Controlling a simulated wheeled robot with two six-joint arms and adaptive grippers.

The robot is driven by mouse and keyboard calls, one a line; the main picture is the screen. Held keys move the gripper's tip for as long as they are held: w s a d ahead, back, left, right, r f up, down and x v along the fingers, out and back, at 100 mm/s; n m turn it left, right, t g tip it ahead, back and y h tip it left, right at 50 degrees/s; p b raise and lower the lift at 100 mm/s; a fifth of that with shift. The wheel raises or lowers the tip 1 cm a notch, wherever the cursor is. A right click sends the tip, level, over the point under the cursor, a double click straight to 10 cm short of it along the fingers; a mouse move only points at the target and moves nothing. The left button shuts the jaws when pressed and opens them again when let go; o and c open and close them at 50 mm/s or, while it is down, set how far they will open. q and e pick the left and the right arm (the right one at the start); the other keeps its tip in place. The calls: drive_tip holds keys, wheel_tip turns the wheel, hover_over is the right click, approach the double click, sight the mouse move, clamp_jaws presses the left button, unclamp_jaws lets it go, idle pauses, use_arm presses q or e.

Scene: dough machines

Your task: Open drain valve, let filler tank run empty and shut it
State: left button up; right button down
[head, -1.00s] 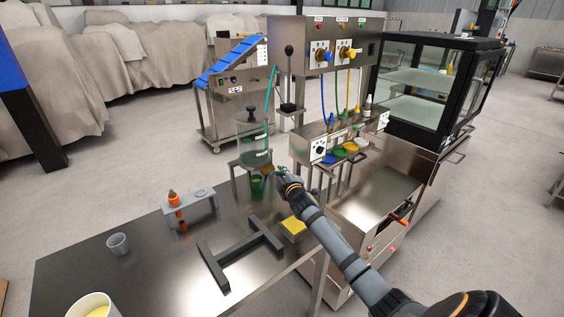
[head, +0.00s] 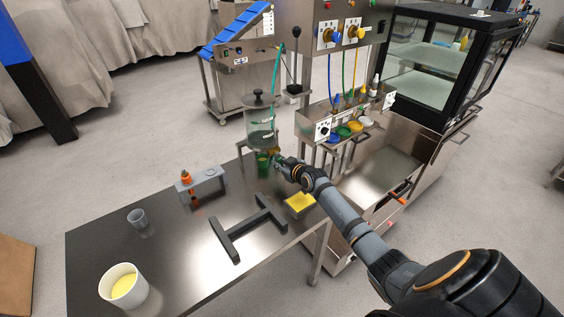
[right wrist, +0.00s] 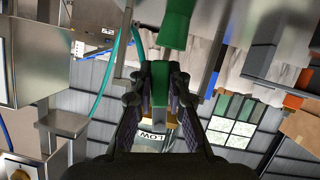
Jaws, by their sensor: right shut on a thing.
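The clear filler tank (head: 260,127) with a dark lid stands upright at the back edge of the steel table. A green part (head: 263,163) shows just below it; I cannot tell in the head view whether it is a cup or part of the drain outlet. My right gripper (head: 278,162) is beside it, under the tank. In the right wrist view my right gripper (right wrist: 160,90) is shut on a green valve handle (right wrist: 160,78), with an inverted LOW label (right wrist: 152,135) beyond. Another green piece (right wrist: 178,22) is above the fingers in that picture. The tank's liquid level is unclear. My left gripper is out of view.
On the table (head: 175,255) are a grey rack (head: 208,183) with an orange-topped item, a grey cup (head: 138,219), a white tub (head: 123,287) with yellow contents, a dark H-shaped frame (head: 243,228) and a yellow block (head: 299,203). A steel machine (head: 345,125) stands at right.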

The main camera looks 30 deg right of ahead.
drive_tip(key=shift+s+a+f+m+y+b, duration=0.1)
drive_tip(key=shift+a+f+m+y+b, duration=0.1)
drive_tip(key=shift+a+m+y+b, duration=0.45)
drive_tip(key=shift+d+m, duration=0.15)
drive_tip(key=shift+m, duration=0.1)
drive_tip(key=c, duration=1.3)
unclamp_jaws()
drive_tip(key=shift+r, duration=0.1)
drive_tip(key=shift+v, duration=5.95)
drive_tip(key=shift+r, duration=0.1)
